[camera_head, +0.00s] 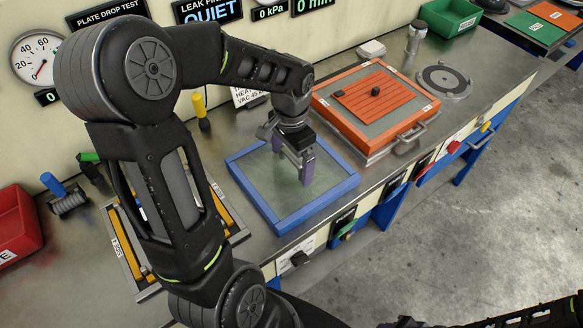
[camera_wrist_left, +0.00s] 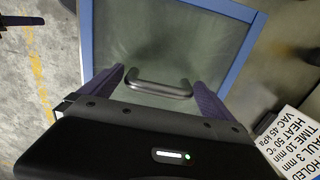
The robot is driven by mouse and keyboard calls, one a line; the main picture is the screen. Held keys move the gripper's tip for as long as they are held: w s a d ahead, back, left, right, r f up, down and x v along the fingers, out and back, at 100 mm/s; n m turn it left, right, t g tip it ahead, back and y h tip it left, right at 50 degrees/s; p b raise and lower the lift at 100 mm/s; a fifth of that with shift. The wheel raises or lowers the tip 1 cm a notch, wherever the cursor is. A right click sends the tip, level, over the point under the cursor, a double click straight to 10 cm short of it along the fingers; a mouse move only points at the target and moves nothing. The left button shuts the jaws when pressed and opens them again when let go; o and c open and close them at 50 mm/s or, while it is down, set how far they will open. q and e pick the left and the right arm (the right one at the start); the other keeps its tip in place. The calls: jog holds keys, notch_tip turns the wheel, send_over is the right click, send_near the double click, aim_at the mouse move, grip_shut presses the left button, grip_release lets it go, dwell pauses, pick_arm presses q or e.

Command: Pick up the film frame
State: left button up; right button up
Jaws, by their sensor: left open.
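The film frame (camera_head: 252,212) is a blue square frame around a greenish translucent film, lying on the grey bench. It also shows in the wrist view (camera_wrist_left: 87,40), with a dark metal bar handle (camera_wrist_left: 160,88) across it. My left gripper (camera_head: 296,172) is above the frame, its purple fingers pointing down. The fingers are open (camera_wrist_left: 165,82) and stand apart at either end of the handle. I cannot tell whether they touch it. My left arm hides part of the bench left of the frame.
An orange plate (camera_head: 375,95) on a handled tray stands right of the frame. A tray with yellow bars (camera_head: 225,210) lies left, partly behind my arm. A yellow-handled tool (camera_head: 200,108) stands behind. Knobs line the bench front (camera_head: 298,260). The floor at right is clear.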

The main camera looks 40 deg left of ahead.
aim_at(292, 155)
pick_arm(q)
jog(key=shift+c, duration=0.2)
dwell(0.4)
jog(key=c, duration=1.7)
jog(key=shift+r, duration=0.15)
notch_tip(292, 155, up, 10)
jog(key=shift+f+b, duration=0.1)
jog(key=shift+b, duration=0.45)
